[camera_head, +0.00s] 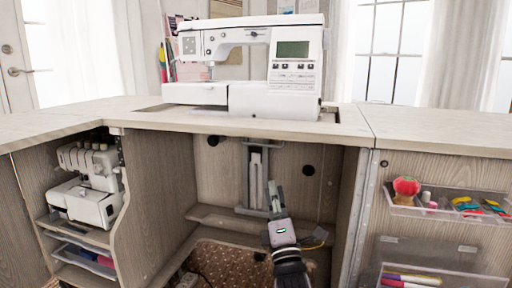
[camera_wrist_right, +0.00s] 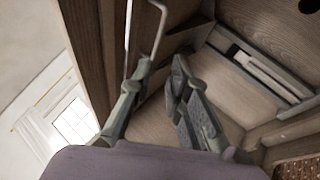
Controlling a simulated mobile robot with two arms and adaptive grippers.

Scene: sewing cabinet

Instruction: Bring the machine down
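The white sewing machine (camera_head: 250,70) stands upright at tabletop height on the cabinet, over a cut-out in the top. Below it, a grey metal lift mechanism (camera_head: 257,172) is fixed to the back wall of the open knee space. My right gripper (camera_head: 274,190) reaches up into this space, in front of the lift's lower part. In the right wrist view, its two fingers (camera_wrist_right: 155,95) are apart with nothing clearly between them. A thin bent metal bar (camera_wrist_right: 160,22) shows just past the left finger; I cannot tell whether they touch. My left gripper is out of view.
A white serger (camera_head: 92,185) sits on a shelf in the left compartment. Clear trays (camera_head: 455,210) with a pincushion and sewing supplies hang on the right door. The wooden side panels (camera_head: 160,190) bound the knee space. The tabletop (camera_head: 440,130) to the right is clear.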

